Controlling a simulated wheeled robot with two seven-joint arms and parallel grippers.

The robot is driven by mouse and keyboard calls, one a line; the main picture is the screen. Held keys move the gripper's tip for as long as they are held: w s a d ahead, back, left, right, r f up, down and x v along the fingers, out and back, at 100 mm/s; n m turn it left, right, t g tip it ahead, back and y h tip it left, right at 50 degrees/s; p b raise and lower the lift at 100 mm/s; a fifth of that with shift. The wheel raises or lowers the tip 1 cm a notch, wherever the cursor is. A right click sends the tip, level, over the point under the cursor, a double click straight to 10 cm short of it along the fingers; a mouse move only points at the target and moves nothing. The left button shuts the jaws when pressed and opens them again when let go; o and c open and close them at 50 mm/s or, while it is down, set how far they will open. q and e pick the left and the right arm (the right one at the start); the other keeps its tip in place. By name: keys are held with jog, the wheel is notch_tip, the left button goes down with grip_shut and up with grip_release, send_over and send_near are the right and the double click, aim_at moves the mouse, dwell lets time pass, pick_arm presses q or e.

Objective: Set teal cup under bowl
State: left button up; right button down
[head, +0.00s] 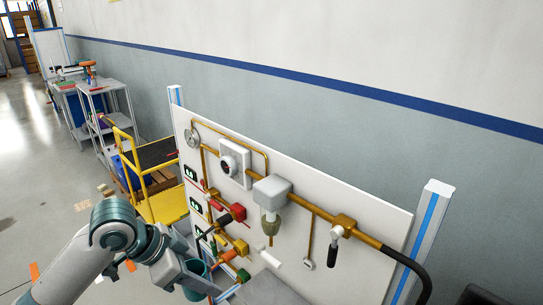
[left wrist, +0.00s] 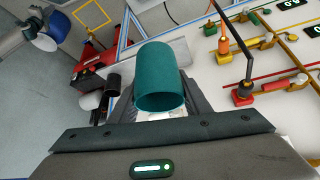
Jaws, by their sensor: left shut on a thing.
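The teal cup (left wrist: 162,75) is between the fingers of my left gripper (left wrist: 163,98) in the left wrist view, with its round end facing the camera. The gripper is shut on it. In the head view the cup (head: 203,268) is small and partly hidden behind my left gripper (head: 206,284), low in front of the panel. The bowl (head: 270,222) is a yellowish, see-through cup shape hanging under a grey block on the panel. The held cup is lower than the bowl and to its left, apart from it. My right gripper is not in view.
The white panel (head: 340,225) carries brass pipes, a round gauge (head: 191,136), a white dial box (head: 234,163) and red, green and orange valve handles near my left gripper. A black-handled valve (head: 334,247) hangs right of the bowl. A yellow cart (head: 168,205) stands behind at left.

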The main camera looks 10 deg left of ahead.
pick_arm(q)
notch_tip(320, 180, down, 11)
jog(key=w+n+t+y, duration=0.1)
jog(key=n+y, duration=0.4)
jog(key=n, duration=0.5)
jog(key=shift+w+r+n+t, duration=0.15)
jog(key=shift+w+n+t, duration=0.2)
jog(key=shift+t, duration=0.55)
